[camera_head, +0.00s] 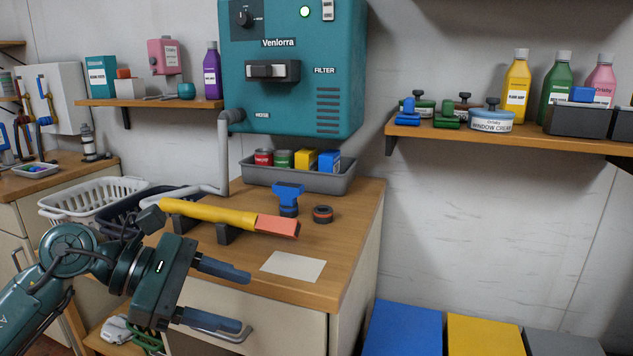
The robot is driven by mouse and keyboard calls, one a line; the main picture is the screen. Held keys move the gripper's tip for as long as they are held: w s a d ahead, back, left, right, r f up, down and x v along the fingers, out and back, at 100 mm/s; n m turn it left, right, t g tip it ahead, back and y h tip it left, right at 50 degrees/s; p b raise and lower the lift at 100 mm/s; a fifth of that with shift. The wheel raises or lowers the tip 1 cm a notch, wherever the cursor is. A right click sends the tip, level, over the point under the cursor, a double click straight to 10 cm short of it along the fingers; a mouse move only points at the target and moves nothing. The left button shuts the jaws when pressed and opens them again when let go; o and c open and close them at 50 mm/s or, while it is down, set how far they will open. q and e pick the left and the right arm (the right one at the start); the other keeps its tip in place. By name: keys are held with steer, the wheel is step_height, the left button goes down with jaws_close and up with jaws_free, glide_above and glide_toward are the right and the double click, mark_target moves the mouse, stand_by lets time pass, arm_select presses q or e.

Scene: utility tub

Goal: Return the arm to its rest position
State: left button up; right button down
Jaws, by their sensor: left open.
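My left gripper (236,297) is in the lower left of the head view. Its arm comes in from the left edge. Its two blue-grey fingers are spread apart with nothing between them, in front of the wooden counter (325,258). A yellow tube with a red-orange flat end (212,213) lies on dark supports on the counter, behind and above the gripper in the picture. My right gripper is not in view.
A white sheet (293,266), a blue fitting (288,197) and a dark ring (323,214) are on the counter. A grey tray (300,177) holds cans and boxes. A teal machine (292,65) hangs above. White (92,199) and dark baskets stand left. Coloured bins (403,328) are lower right.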

arm_select(q)
steer(key=s+d+n+h, duration=0.6)
steer(key=n+h, duration=0.2)
steer(key=n, duration=0.2)
steer(key=a+f+n+t+y, duration=0.4)
steer(key=n+t, duration=0.5)
steer(key=n, duration=0.7)
steer(key=a+f+n+t+y, duration=0.2)
steer(key=f+n+t+y, duration=0.5)
steer(key=n, duration=0.9)
steer(key=s+a+f+n+g+y, duration=0.3)
steer(key=s+f+n+g+y, duration=0.15)
steer(key=s+f+n, duration=0.6)
steer(key=w+r+g+p, duration=0.1)
steer(key=p, duration=0.4)
steer(key=r+g+y+p, duration=0.1)
steer(key=p, duration=0.5)
steer(key=w+r+g+p, duration=0.1)
steer(key=p, duration=0.5)
steer(key=shift+w+d+r+n+y, duration=0.3)
steer(key=shift+d+r+n+y, duration=0.05)
steer(key=shift+d+r, duration=0.05)
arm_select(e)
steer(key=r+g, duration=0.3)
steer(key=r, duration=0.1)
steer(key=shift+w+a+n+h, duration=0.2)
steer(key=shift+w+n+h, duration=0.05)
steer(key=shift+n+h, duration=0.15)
